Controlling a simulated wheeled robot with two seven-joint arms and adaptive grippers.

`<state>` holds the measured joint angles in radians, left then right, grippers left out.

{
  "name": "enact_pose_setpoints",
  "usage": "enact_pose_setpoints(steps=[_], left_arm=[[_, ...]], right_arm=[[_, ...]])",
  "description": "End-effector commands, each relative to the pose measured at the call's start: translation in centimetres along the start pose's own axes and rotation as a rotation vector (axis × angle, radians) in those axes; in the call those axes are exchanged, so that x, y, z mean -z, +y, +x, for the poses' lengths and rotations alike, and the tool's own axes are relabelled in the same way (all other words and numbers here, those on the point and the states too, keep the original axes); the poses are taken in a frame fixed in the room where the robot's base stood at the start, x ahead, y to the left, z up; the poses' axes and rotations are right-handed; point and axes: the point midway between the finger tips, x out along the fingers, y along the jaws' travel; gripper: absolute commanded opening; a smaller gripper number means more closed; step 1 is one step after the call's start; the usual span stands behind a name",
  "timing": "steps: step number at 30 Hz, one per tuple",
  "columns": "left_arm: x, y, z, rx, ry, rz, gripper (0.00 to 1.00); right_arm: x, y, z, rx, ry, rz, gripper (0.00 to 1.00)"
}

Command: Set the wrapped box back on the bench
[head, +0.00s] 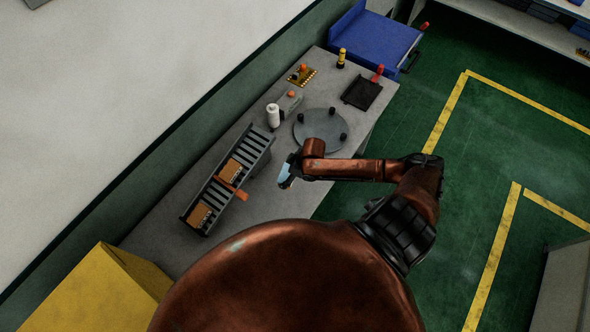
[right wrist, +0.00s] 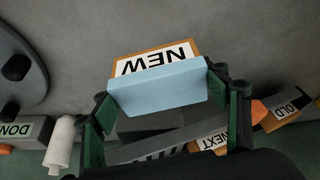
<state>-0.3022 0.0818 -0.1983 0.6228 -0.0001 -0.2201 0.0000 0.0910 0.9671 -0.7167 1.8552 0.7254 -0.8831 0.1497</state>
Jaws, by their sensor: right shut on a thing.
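The wrapped box is light blue and shows between the fingers of my right gripper (right wrist: 170,108) in the right wrist view, where its long pale face (right wrist: 158,88) is visible. In the head view the box (head: 285,174) is a small pale-blue shape at the end of my right arm, over the bench (head: 165,232), right of the slotted rack. My right gripper is shut on it. A card reading NEW (right wrist: 155,60) shows just beyond the box, partly hidden by it. I cannot tell whether the box touches the bench. My left gripper is not in view.
The slotted rack (head: 212,192) holds tan pieces. A grey round plate with dark knobs (head: 318,145), a white bottle (head: 273,116) and a black tray (head: 361,94) stand further along the bench. A yellow box (head: 105,290) is at lower left. Bench room lies below the gripper.

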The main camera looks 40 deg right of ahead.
Motion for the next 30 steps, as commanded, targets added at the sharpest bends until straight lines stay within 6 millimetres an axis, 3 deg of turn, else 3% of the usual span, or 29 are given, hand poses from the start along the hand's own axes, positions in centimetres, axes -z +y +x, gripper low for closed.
enact_pose_setpoints(steps=[1, 6, 24, 30], left_arm=[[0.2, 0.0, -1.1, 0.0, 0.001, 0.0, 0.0], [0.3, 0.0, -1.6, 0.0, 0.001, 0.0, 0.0], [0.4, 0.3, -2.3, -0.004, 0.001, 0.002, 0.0], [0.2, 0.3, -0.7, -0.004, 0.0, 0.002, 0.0]], right_arm=[[-1.0, 0.4, -0.5, 0.006, -0.001, -0.014, 0.25], [-2.8, 0.8, -0.1, 0.02, 0.004, -0.047, 0.25], [-3.0, 0.7, -0.2, 0.016, 0.009, -0.052, 0.25], [-3.8, 0.7, 1.9, 0.017, 0.007, -0.051, 0.25]])
